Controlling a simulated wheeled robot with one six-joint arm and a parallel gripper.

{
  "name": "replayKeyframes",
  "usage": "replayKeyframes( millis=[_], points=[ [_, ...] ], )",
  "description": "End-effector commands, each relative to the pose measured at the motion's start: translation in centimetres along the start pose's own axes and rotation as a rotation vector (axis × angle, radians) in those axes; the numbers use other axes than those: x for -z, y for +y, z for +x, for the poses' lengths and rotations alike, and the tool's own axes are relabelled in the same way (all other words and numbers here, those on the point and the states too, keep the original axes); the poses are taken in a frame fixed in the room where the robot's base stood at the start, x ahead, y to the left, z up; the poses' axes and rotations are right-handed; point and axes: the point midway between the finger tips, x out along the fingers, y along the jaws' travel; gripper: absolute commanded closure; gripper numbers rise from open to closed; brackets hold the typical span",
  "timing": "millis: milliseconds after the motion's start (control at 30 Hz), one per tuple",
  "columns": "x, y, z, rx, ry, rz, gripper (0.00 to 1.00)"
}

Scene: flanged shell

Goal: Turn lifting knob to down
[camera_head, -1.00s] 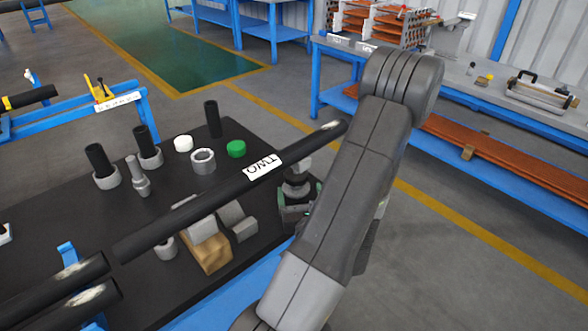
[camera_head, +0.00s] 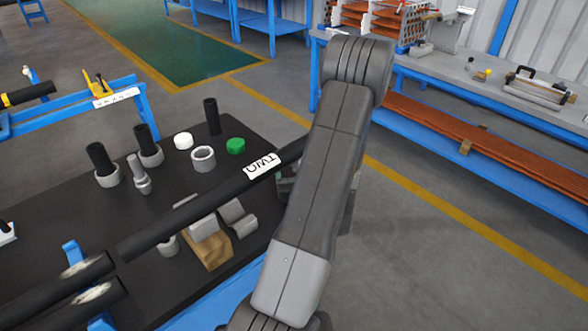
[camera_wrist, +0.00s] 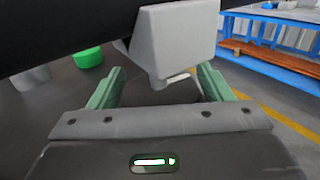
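My gripper (camera_wrist: 160,88) shows in the wrist view with its two green fingers spread apart. A grey block (camera_wrist: 172,40) hangs under a dark bar just beyond and above the fingers. A short grey stub (camera_wrist: 158,84) points down from the block, and a small pale lever-like piece (camera_wrist: 178,77) sticks out to its right; which of these is the lifting knob I cannot tell. Both lie in the gap between the fingers, with no finger visibly touching them. In the head view my arm hides most of the gripper and the block.
A long black pipe labelled TWO (camera_head: 200,215) runs over the black table (camera_head: 60,210). The table holds a green cap (camera_head: 236,146), a white cap (camera_head: 183,142), a grey ring (camera_head: 203,158), upright black rods and a wooden block (camera_head: 214,250). A blue-framed bench stands at right.

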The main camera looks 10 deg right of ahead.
Motion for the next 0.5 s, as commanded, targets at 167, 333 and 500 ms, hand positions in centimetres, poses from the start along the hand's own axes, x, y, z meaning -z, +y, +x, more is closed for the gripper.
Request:
replayKeyframes(
  millis=[167,333,500],
  points=[
    [-0.01,0.00,-0.02,0.000,0.000,0.000,0.63],
    [-0.01,0.00,-0.02,-0.005,-0.001,-0.001,0.63],
    [-0.03,-0.01,-0.02,-0.041,-0.002,-0.002,0.62]
  ],
)
